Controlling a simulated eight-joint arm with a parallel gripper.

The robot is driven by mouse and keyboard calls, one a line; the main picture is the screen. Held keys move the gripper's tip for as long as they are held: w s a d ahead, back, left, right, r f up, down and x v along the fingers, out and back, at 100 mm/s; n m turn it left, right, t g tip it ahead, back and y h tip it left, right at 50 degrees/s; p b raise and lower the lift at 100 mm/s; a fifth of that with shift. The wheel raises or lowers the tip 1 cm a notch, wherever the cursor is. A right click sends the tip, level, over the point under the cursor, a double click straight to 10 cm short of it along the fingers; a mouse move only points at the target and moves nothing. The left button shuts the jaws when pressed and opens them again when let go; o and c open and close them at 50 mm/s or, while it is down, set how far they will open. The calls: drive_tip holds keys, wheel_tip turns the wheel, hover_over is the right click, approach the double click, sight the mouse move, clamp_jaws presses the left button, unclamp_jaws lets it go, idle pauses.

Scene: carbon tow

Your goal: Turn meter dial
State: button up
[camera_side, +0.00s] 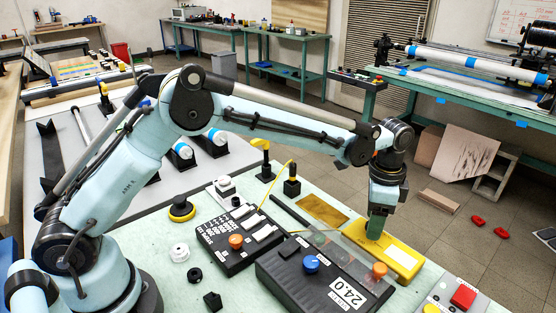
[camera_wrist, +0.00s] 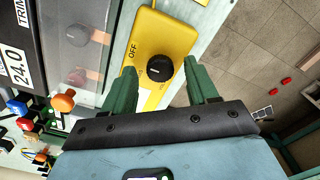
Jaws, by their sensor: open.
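The yellow meter (camera_side: 398,258) lies near the right edge of the green bench, below my gripper. In the wrist view, its yellow face (camera_wrist: 165,32) carries a round black dial (camera_wrist: 159,68) with a light pointer mark and the word OFF at upper left. My gripper (camera_side: 377,228) points down over the meter and hides the dial in the side view. In the wrist view, my gripper's green fingers (camera_wrist: 160,78) are open, one on each side of the dial, with visible gaps. Whether the tips are level with the dial cannot be told.
A black box (camera_side: 320,290) marked 24.0, with a blue knob (camera_side: 311,263) and an orange knob (camera_side: 380,270), stands close left of the meter. A clear panel (camera_wrist: 85,45) lies beside it. The bench edge and floor (camera_wrist: 265,50) are to the right.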

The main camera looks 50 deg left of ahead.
drive_tip(key=shift+f, duration=0.15)
drive_tip(key=shift+c, duration=0.4)
drive_tip(key=c, duration=1)
drive_tip(key=shift+n, duration=0.3)
drive_tip(key=n, duration=1.1)
